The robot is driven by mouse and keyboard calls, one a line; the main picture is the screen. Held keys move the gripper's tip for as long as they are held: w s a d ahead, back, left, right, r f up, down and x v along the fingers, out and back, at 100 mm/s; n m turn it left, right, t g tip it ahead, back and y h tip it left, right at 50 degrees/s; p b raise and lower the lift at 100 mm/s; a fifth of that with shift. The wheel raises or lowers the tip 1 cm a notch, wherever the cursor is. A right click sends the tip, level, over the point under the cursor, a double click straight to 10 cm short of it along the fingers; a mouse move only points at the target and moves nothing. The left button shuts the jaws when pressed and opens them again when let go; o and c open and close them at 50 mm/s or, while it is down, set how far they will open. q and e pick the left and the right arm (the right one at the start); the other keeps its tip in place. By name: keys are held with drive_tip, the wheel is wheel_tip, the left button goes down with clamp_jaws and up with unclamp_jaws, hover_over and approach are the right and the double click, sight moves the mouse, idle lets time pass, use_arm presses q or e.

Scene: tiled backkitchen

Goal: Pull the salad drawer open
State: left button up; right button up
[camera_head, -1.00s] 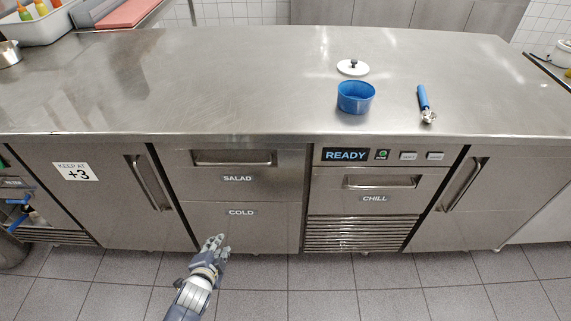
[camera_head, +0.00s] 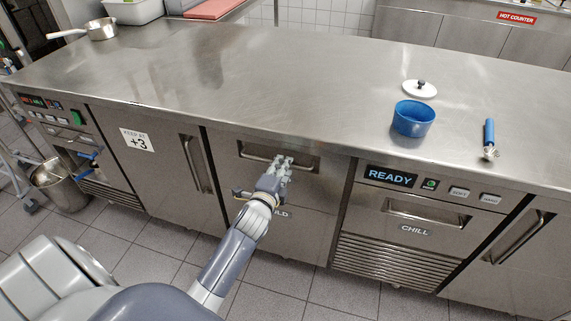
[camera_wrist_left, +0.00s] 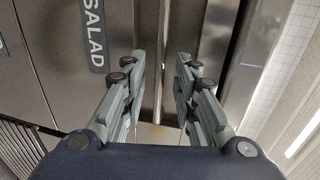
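The salad drawer (camera_head: 318,186) is the upper steel drawer in the counter's middle and looks shut. Its bar handle (camera_head: 254,157) lies in a shallow recess. My left gripper (camera_head: 281,163) is at this handle in the head view and covers part of it and the SALAD label. In the left wrist view the SALAD label (camera_wrist_left: 94,32) shows, turned on its side. There the handle bar (camera_wrist_left: 159,60) runs between the two fingers of my left gripper (camera_wrist_left: 160,68), which are apart, with a gap on each side. My right gripper is in neither view.
The COLD drawer (camera_head: 305,228) is directly below, its label partly hidden by my arm. The CHILL drawer (camera_head: 440,217) and READY panel (camera_head: 391,176) are to the right. A blue pot (camera_head: 413,120), white lid (camera_head: 420,89) and blue-handled scoop (camera_head: 490,140) stand on the counter. The floor in front is clear.

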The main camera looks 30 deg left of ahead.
use_arm(q)
drive_tip(key=shift+x, duration=1.5)
drive_tip(key=shift+s, duration=0.1)
clamp_jaws()
drive_tip(key=shift+f, duration=0.1)
